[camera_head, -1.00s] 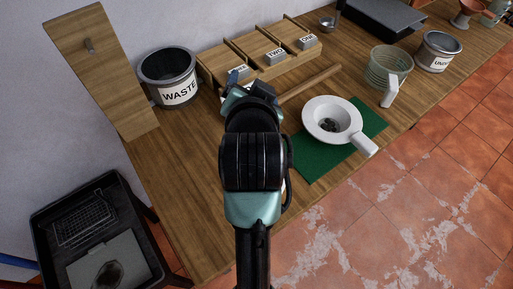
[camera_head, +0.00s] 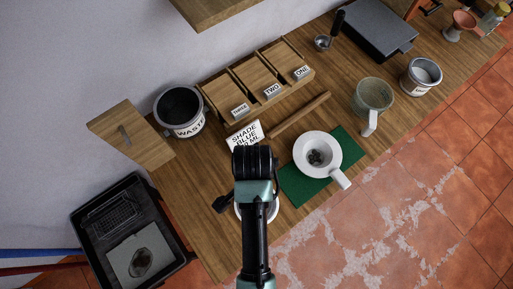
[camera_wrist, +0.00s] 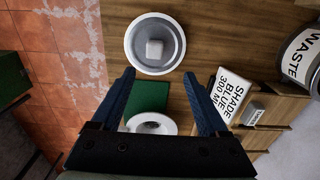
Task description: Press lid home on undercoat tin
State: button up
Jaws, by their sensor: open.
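The undercoat tin (camera_head: 420,77), a grey metal tin with a pale round top, stands at the right end of the bench in the head view. Its label is only partly in sight, and I cannot tell whether its pale top is paint or a lid. My gripper (camera_wrist: 160,75) is open and empty in the wrist view, far to the left of that tin. Beyond its fingertips is a round, white-rimmed grey piece (camera_wrist: 133,52) with a pale square block (camera_wrist: 154,49) at its middle. It looks like a lid with a knob, but I cannot be sure. My arm hides most of it in the head view.
A white handled funnel or strainer (camera_head: 335,146) sits on a green mat (camera_head: 297,190). A clear jug (camera_head: 373,95) stands near the tin. A SHADE BLUE card (camera_head: 244,136), wooden stick (camera_head: 300,115), numbered boxes (camera_head: 270,75) and WASTE bin (camera_head: 182,112) lie behind my arm.

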jog(key=f, duration=0.4)
jog(key=s+f, duration=0.1)
jog(key=f, duration=0.2)
jog(key=shift+d+f+p, duration=0.15)
jog(key=shift+f+p, duration=0.3)
jog(key=shift+f, duration=0.25)
jog(key=shift+d+f, duration=0.15)
jog(key=shift+f, duration=1.95)
jog(key=shift+c, duration=0.3)
grip_shut()
